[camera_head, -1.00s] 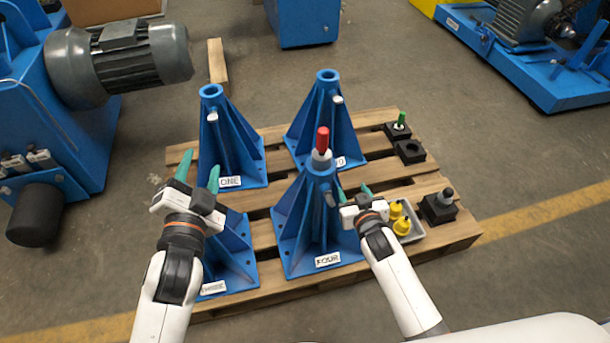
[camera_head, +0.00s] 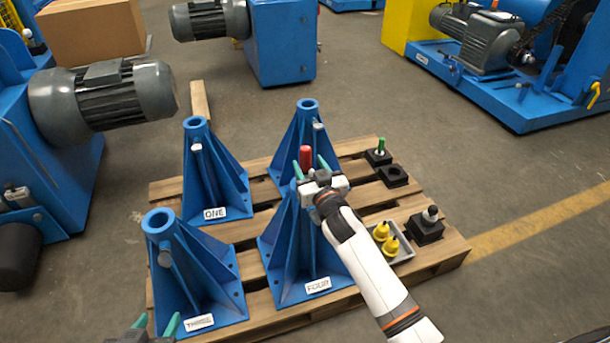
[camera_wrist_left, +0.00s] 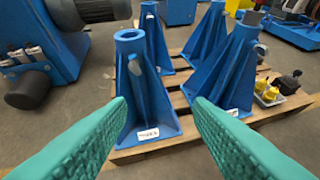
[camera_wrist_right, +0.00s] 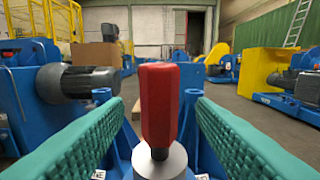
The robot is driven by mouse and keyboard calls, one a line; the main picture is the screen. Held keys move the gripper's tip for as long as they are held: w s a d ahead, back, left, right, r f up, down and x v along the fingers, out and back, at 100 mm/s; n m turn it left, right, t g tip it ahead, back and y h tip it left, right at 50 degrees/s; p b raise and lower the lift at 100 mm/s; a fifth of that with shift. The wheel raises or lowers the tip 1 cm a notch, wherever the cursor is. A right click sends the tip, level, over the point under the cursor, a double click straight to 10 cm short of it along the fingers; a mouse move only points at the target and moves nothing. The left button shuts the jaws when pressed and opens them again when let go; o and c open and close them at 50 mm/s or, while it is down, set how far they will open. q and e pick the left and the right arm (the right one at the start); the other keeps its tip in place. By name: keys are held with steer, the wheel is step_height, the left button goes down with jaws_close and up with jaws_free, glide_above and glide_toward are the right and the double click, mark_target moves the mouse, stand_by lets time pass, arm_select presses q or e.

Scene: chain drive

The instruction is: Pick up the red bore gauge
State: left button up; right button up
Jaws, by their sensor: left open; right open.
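The red bore gauge (camera_head: 306,158) stands upright at the top of the blue pedestal labelled FOUR (camera_head: 298,250). In the right wrist view its red handle (camera_wrist_right: 159,100) rises from a grey round collar, between the two green fingers and apart from both. My right gripper (camera_head: 312,166) is open, with its fingers on either side of the handle; its body hides the gauge's lower part in the head view. My left gripper (camera_head: 154,326) is open and empty at the bottom left edge of the head view. Its green fingers (camera_wrist_left: 160,125) show nothing between them but the scene beyond.
Other blue pedestals, one labelled ONE (camera_head: 207,180), stand on the wooden pallet (camera_head: 255,205).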

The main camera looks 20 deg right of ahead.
mark_target(308, 162)
steer(key=shift+w, duration=0.5)
steer(key=w+b, duration=0.1)
steer(key=w, duration=0.2)
steer(key=shift+w+a+b, duration=0.1)
steer(key=shift+w+b, duration=0.2)
steer(key=shift+w, duration=0.1)
steer(key=shift+w+r, duration=0.1)
steer(key=shift+w, duration=0.15)
arm_select(q)
steer(key=w+d+r+t+h, duration=0.1)
steer(key=w+r+t, duration=0.2)
steer(key=r, duration=0.3)
steer(key=shift+w+d+t, duration=0.25)
steer(key=shift+d+t, duration=0.15)
steer(key=shift+t, duration=0.5)
arm_select(e)
jaws_close()
steer(key=shift+r, duration=0.15)
